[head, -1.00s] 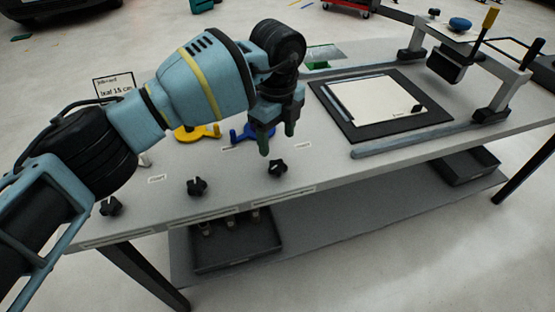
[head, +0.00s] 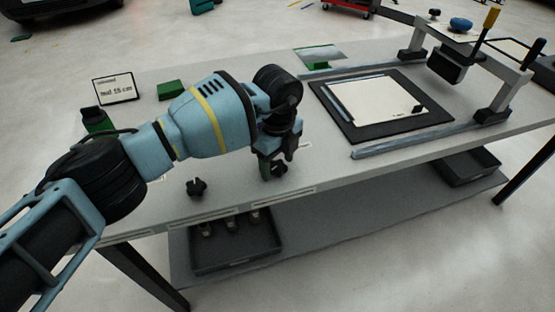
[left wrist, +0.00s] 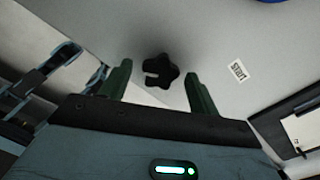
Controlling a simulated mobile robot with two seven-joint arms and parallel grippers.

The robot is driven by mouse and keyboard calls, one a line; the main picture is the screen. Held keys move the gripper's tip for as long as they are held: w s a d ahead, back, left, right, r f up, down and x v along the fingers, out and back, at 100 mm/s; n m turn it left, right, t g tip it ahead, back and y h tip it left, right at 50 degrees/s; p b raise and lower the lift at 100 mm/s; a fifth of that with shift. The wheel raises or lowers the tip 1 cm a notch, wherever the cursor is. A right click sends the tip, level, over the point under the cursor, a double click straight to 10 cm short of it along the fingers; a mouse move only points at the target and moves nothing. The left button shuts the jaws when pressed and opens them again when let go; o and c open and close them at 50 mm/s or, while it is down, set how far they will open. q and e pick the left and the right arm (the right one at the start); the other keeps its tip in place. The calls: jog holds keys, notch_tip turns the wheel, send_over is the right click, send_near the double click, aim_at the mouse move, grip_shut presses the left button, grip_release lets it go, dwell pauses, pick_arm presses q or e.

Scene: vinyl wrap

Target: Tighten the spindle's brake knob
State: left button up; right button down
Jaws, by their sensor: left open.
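Two black star-shaped knobs stand along the front edge of the grey table. The right-hand one (head: 280,168) is at my left gripper (head: 270,172), partly behind its fingers. The other knob (head: 197,187) is further left. In the left wrist view the left gripper (left wrist: 157,75) is open, its green fingers on either side of a black lobed knob (left wrist: 161,70). Gaps show on both sides, so I see no contact. A small printed label (left wrist: 237,71) lies to the knob's right. Which knob is the spindle's brake knob is not readable. My right gripper is not in view.
A black mat with a white sheet (head: 375,104) lies between rails at the right, by a gantry (head: 497,85). A sign (head: 115,89) and a green block (head: 170,89) stand at the back left. A grey bin (head: 235,245) sits on the lower shelf.

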pick_arm(q)
jog(key=c, duration=1)
